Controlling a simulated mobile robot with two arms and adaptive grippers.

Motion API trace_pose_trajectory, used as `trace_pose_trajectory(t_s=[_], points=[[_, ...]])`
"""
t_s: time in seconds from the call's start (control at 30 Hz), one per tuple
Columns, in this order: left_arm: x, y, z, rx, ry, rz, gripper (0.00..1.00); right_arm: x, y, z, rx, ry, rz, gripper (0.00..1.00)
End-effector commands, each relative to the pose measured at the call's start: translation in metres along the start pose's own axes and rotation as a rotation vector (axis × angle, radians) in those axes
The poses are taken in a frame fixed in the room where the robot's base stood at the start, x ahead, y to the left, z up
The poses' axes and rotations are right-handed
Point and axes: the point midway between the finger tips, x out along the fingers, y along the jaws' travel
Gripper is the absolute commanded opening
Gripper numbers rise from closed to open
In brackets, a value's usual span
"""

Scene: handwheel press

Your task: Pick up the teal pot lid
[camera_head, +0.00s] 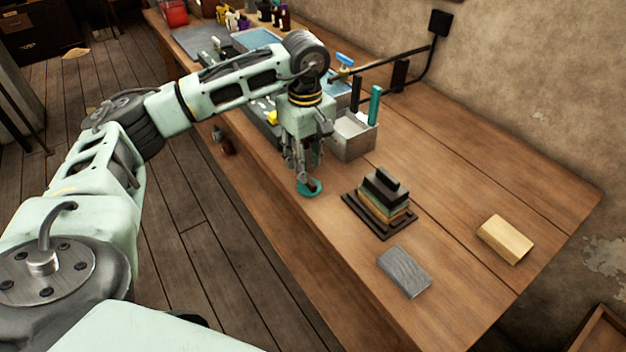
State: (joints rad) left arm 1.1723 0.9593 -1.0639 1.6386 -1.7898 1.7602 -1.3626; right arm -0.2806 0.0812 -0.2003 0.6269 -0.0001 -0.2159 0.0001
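The teal pot lid (313,188) is a small round disc near the front edge of the wooden table. My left gripper (307,180) points down right at the lid, and its fingertips cover part of it. Whether the fingers touch or grip the lid's knob is too small to tell. The lid appears to be at or just above the table top. My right gripper is not in view.
A dark press with stacked layers (382,203) stands right of the lid. A grey block (404,271) and a tan block (505,239) lie farther right. A grey open box (352,137) with upright handles stands behind the gripper. The table's right part is mostly clear.

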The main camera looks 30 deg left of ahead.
Motion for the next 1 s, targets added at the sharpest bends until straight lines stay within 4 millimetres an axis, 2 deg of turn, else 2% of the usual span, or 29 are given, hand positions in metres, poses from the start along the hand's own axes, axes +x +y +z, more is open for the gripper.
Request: trace_pose_trajectory(t_s=[0.03,0.1,0.23,0.33,0.43,0.6,0.7,1.0], points=[[0.005,0.0,0.0,0.0,-0.002,-0.001,0.33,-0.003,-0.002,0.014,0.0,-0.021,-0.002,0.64],[0.012,0.001,0.001,0.0,-0.003,-0.001,0.33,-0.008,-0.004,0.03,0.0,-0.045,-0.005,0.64],[0.031,0.004,0.002,-0.001,-0.004,-0.003,0.33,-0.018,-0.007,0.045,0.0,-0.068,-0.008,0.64],[0.047,0.005,0.002,0.0,-0.004,0.0,0.33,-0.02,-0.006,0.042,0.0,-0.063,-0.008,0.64],[0.056,0.005,0.002,0.0,-0.004,0.0,0.33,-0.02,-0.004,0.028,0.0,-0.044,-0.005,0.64],[0.059,0.006,0.002,0.0,-0.003,0.003,0.33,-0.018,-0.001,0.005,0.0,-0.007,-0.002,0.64],[0.059,0.006,0.002,0.0,-0.003,0.003,0.32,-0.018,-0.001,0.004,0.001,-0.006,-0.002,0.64],[0.058,0.006,0.002,0.0,-0.004,0.003,0.06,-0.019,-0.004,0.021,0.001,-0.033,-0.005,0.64]])
